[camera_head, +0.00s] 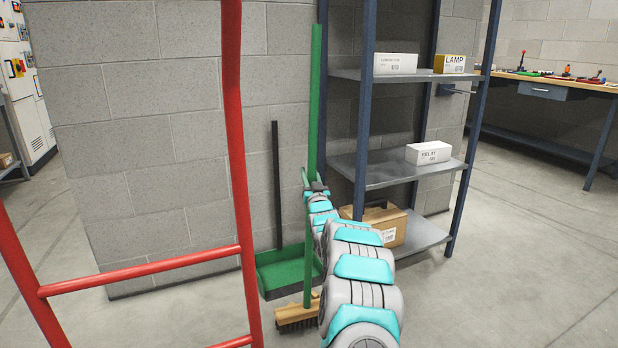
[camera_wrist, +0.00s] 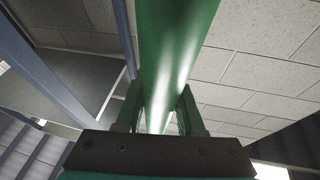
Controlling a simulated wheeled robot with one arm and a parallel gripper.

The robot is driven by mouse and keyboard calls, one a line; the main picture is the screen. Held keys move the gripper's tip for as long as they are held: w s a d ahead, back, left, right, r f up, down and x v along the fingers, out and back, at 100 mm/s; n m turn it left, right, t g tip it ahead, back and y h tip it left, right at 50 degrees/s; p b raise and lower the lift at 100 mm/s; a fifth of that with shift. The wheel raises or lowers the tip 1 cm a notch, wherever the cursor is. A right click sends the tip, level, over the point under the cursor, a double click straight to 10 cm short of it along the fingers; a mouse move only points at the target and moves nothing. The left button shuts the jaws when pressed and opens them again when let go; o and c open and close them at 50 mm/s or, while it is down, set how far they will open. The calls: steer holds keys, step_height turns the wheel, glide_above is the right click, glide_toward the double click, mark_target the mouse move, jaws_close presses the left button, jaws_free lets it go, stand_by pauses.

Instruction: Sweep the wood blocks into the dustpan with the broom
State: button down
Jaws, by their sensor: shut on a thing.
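A broom with a long green handle (camera_head: 316,110) and a wooden head with dark bristles (camera_head: 297,312) stands nearly upright in front of the grey block wall. My gripper (camera_head: 314,190) is shut on the green handle partway up. In the wrist view the handle (camera_wrist: 172,60) runs between the two fingers of my gripper (camera_wrist: 160,108). A green dustpan (camera_head: 285,271) with an upright dark handle (camera_head: 277,185) is against the wall just behind the broom head. I see no wood blocks in either view.
A red metal frame (camera_head: 240,180) stands close at the left. A metal shelf unit (camera_head: 405,170) with small boxes is right of the broom, with a cardboard box (camera_head: 385,222) on its bottom shelf. A workbench (camera_head: 560,82) is at the far right. Floor (camera_head: 500,280) at the right is clear.

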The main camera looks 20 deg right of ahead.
mark_target(314, 165)
steer(key=shift+s+r, duration=0.4)
steer(key=shift+r, duration=0.45)
steer(key=shift+s+r, duration=0.45)
steer(key=shift+r, duration=0.35)
steer(key=shift+s+r, duration=0.4)
steer(key=shift+r, duration=0.45)
steer(key=s+r+b, duration=0.3)
steer(key=s+b, duration=0.3)
steer(key=s, duration=1.2)
steer(key=shift+d, duration=0.35)
